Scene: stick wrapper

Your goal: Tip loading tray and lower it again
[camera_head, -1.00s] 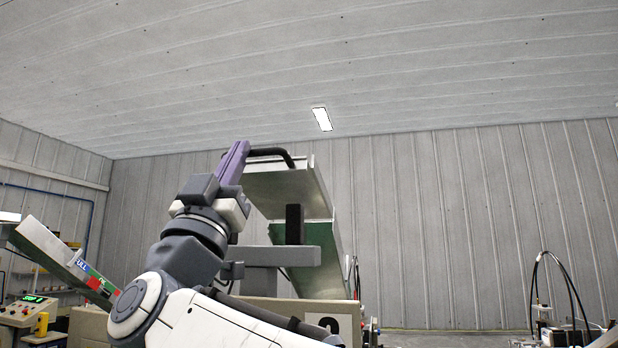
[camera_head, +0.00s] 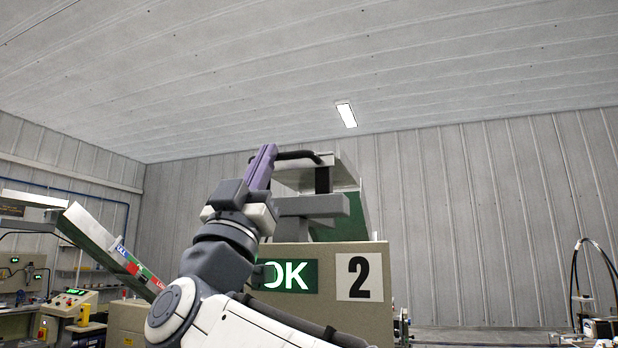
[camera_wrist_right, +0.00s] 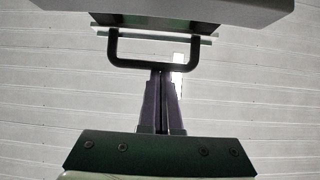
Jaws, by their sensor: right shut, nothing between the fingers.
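The loading tray (camera_head: 349,190) is a tilted metal piece with a green face, standing above and behind the box front marked OK and 2. Its black bar handle (camera_head: 297,155) is at the top; in the right wrist view the handle (camera_wrist_right: 150,66) hangs ahead of the fingers. My right gripper (camera_head: 265,152) has purple fingers, pointing up beside the handle's left end. In the right wrist view the fingers (camera_wrist_right: 160,74) are together with nothing between them, their tips at the handle's bar; I cannot tell whether they touch it. My left gripper is out of view.
The beige box (camera_head: 325,318) carries a lit green OK display (camera_head: 290,275) and a white number 2 plate (camera_head: 359,277). A sloping metal chute (camera_head: 92,228) with coloured labels and a control panel (camera_head: 70,302) are at left. Equipment with black hoses (camera_head: 590,310) is at right.

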